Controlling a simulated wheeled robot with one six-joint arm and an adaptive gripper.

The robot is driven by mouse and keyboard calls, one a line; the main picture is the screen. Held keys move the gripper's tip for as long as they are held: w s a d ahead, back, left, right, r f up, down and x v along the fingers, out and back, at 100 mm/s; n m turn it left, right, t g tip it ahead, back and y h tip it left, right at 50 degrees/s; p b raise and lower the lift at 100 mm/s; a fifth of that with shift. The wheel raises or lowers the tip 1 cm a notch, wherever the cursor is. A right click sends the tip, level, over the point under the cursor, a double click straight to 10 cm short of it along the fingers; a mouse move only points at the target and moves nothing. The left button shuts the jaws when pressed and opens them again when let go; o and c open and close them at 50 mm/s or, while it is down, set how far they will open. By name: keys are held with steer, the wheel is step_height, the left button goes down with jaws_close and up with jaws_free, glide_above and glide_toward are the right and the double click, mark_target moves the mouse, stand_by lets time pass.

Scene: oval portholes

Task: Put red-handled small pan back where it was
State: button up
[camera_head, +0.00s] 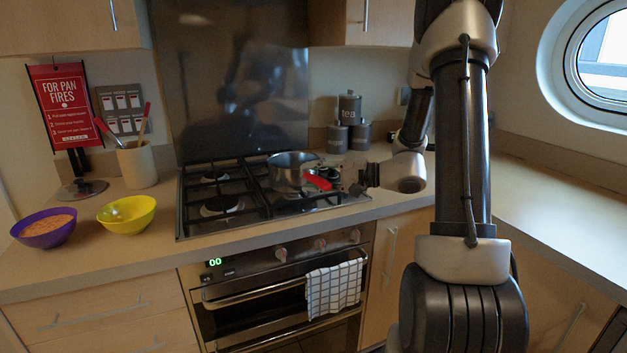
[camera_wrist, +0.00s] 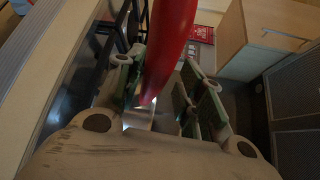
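The small pan (camera_head: 289,170) is a steel pot on the right part of the hob, in the head view. Its red handle (camera_head: 318,181) points right, toward my gripper (camera_head: 347,183). In the wrist view the red handle (camera_wrist: 170,40) reaches down between the two fingers of my gripper (camera_wrist: 163,78). The fingers stand apart, with a gap visible between the handle and the right finger. I see no clear grip on the handle. The pan's body is hidden in the wrist view.
The hob (camera_head: 250,222) has black grates. Grey canisters (camera_head: 349,108) stand behind it on the right. A purple bowl (camera_head: 43,238), a yellow bowl (camera_head: 127,226) and a utensil pot (camera_head: 138,166) stand left. A checked towel (camera_head: 334,288) hangs on the oven. The right counter is clear.

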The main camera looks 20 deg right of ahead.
mark_target(325, 187)
steer(key=v, duration=1.1)
steer(key=s+a+n+g, duration=0.1)
steer(key=s+a+g, duration=0.1)
steer(key=s+a+r+n+g, duration=0.1)
steer(key=s+a, duration=0.1)
steer(key=a, duration=0.1)
steer(key=shift+s+r+g, duration=0.1)
steer(key=shift+s+g, duration=0.25)
steer(key=shift+g, duration=0.05)
steer(key=s+a+n+g+h, duration=0.3)
steer(key=s+n+g+h, duration=0.35)
steer(key=s, duration=0.75)
steer(key=s+d+r+t+h, duration=0.2)
steer(key=d+r+t+h, duration=0.3)
steer(key=h, duration=0.2)
steer(key=shift+s+n, duration=0.2)
steer(key=shift+n, duration=0.15)
steer(key=shift+d, duration=0.1)
